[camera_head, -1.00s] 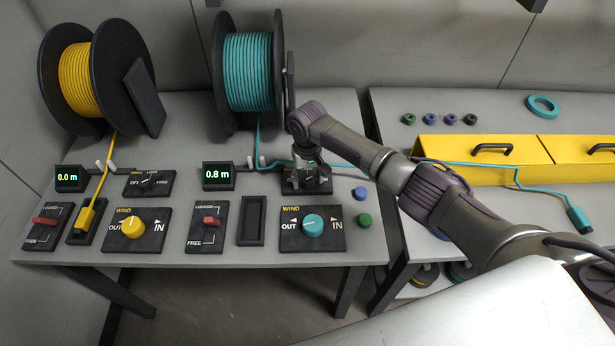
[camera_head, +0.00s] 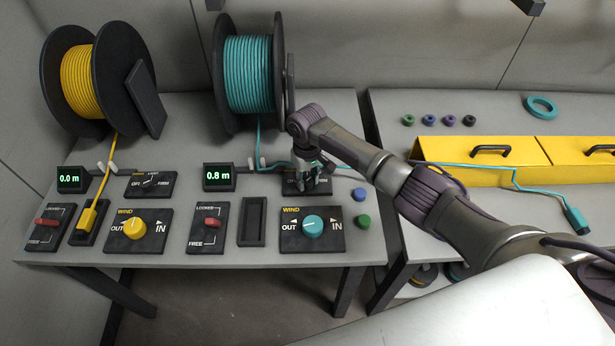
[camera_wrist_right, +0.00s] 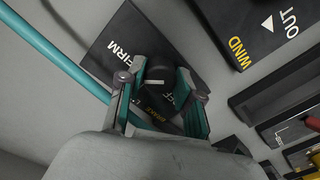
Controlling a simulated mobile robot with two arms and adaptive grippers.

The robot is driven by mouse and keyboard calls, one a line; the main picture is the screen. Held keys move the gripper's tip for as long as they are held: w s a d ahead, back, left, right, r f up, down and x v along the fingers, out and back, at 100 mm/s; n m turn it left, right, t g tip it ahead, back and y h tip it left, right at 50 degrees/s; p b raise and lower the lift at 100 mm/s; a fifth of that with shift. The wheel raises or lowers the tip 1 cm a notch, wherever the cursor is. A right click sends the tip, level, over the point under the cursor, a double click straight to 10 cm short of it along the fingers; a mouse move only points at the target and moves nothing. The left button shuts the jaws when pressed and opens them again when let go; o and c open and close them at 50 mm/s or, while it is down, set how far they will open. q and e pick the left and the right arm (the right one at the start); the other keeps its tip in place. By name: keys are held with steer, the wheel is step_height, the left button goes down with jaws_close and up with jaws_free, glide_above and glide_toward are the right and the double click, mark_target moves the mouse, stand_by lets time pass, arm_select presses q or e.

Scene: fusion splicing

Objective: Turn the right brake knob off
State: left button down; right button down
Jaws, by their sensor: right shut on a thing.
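The right brake knob (camera_wrist_right: 157,74) is dark and round, on a black panel (camera_wrist_right: 128,35) that reads FIRM, OFF and BRAKE. My right gripper (camera_wrist_right: 158,90) is shut on this knob, with a green-lined finger on each side. A pale line lies beside the knob towards FIRM; I cannot tell for sure where the pointer stands. In the head view my right gripper (camera_head: 312,172) comes down over the brake panel (camera_head: 320,187) and hides the knob and most of the lettering. My left gripper is not in view.
The teal spool (camera_head: 247,75) stands behind the panel, and its teal cable (camera_wrist_right: 50,50) passes close by the gripper. The teal wind knob (camera_head: 313,226) is in front, with the red lever (camera_head: 211,223) to its left. Blue and green caps (camera_head: 360,195) lie to the right.

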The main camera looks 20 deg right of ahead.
mark_target(307, 180)
steer(key=n+p, duration=0.1)
steer(key=n, duration=0.3)
steer(key=shift+r+n, duration=0.1)
steer(key=shift+n, duration=0.2)
steer(key=n, duration=0.5)
steer(key=shift+w, duration=0.1)
steer(key=n, duration=0.5)
steer(key=shift+n, duration=0.4)
steer(key=n, duration=0.5)
steer(key=shift+b, duration=0.35)
steer(key=shift+n, duration=0.4)
steer(key=c, duration=0.8)
jaws_free()
steer(key=shift+o, duration=0.2)
step_height(307, 180, up, 12)
